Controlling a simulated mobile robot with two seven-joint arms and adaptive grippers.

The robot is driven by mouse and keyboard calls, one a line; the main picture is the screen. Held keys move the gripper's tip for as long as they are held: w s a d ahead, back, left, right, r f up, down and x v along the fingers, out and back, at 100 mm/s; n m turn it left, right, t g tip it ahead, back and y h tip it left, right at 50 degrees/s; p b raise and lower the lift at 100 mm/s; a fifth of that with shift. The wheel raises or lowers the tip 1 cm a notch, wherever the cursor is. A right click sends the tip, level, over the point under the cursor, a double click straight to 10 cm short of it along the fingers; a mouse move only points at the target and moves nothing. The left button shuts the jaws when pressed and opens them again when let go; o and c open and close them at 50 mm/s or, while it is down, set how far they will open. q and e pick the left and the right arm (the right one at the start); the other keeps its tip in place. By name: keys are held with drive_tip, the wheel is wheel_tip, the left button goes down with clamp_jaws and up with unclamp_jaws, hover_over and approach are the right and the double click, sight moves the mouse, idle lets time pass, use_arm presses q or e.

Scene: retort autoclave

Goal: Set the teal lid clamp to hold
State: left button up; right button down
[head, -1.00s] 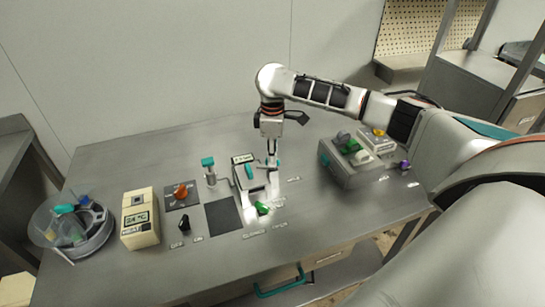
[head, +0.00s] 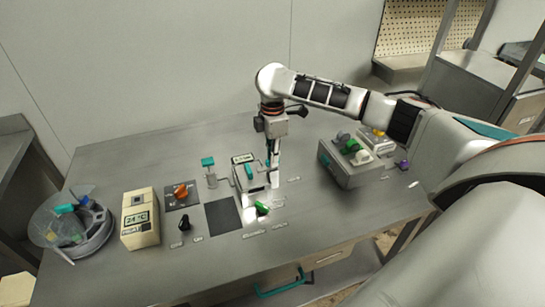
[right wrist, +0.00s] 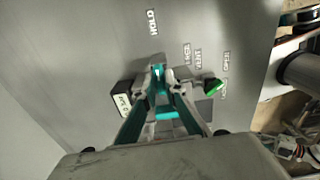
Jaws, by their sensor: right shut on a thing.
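My right gripper (head: 272,180) points down at the middle of the bench and is shut on the teal lid clamp. In the right wrist view, the clamp's teal handle (right wrist: 158,74) shows between the fingertips (right wrist: 160,84). The fingers hide most of the clamp, so I cannot tell its exact setting. The HOLD label (right wrist: 152,22) lies on the bench beyond the fingertips, apart from the handle. The FREE label (right wrist: 187,53) lies to the right of them. My left gripper is not in view.
A green knob (head: 262,208) stands close to the gripper. A small display (head: 243,158), a teal lever (head: 249,171) and a teal-topped post (head: 208,163) are to its left. A grey box with knobs (head: 350,172) is to its right. A cream meter (head: 140,219) stands farther left.

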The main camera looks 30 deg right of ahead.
drive_tip(key=c, duration=2.1)
unclamp_jaws()
wheel_tip(320, 180, up, 12)
